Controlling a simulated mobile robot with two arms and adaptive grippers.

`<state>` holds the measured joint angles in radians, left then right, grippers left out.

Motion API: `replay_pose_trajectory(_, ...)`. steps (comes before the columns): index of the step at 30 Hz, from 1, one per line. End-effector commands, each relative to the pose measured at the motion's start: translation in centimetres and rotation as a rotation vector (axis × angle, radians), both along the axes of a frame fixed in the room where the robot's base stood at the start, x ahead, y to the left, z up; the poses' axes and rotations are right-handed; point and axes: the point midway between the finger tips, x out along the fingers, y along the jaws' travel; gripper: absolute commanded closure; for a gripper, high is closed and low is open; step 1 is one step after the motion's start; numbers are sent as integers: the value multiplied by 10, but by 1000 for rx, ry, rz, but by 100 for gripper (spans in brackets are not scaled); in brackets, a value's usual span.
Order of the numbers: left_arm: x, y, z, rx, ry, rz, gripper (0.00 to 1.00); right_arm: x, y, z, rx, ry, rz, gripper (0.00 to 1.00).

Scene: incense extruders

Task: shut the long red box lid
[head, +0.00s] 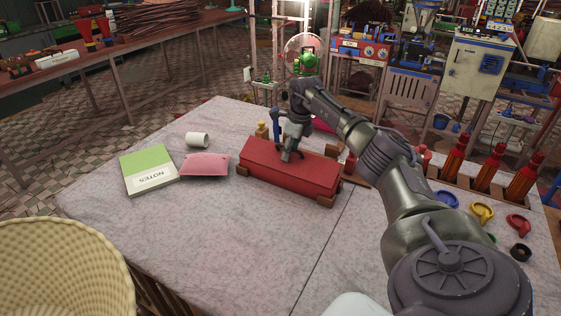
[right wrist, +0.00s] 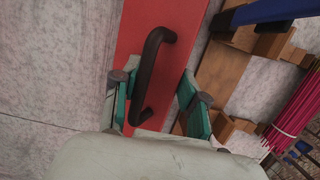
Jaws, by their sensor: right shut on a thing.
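The long red box (head: 290,184) sits on the pale cloth-covered table. Its red lid (head: 265,157) lies along the top, and I see no clear gap under it in the head view. In the right wrist view the red lid (right wrist: 185,18) carries a dark curved handle (right wrist: 150,70). My right gripper (head: 291,156) is down at the lid's top. In the right wrist view my right gripper (right wrist: 158,103) has its green fingers on either side of the handle, shut on it. My left gripper is not in view.
Left of the box are a pink pouch (head: 206,164), a green-and-white notes book (head: 148,171) and a white cup (head: 198,139). A woven basket (head: 65,270) stands at the front left. Red-tipped tools (head: 488,165) and coloured rings (head: 481,212) are at the right. The table's front middle is clear.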

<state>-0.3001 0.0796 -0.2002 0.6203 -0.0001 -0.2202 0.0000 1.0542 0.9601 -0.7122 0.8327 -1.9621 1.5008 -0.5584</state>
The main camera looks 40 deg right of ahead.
Motion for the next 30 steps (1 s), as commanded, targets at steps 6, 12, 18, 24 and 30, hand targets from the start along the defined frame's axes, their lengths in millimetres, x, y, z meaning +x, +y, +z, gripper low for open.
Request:
replay_pose_trajectory(6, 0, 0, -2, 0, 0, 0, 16, 0, -1, -3, 0, 3, 0, 66)
replay_pose_trajectory(12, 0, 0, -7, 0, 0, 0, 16, 1, -5, -10, 0, 3, 0, 65)
replay_pose_trajectory(18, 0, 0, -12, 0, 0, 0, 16, 1, -9, -17, 0, 5, 0, 64)
replay_pose_trajectory(24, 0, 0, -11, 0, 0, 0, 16, 2, -9, -17, -1, 5, 1, 67)
replay_pose_trajectory(30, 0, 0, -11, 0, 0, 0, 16, 2, -9, -16, 1, 3, 1, 38)
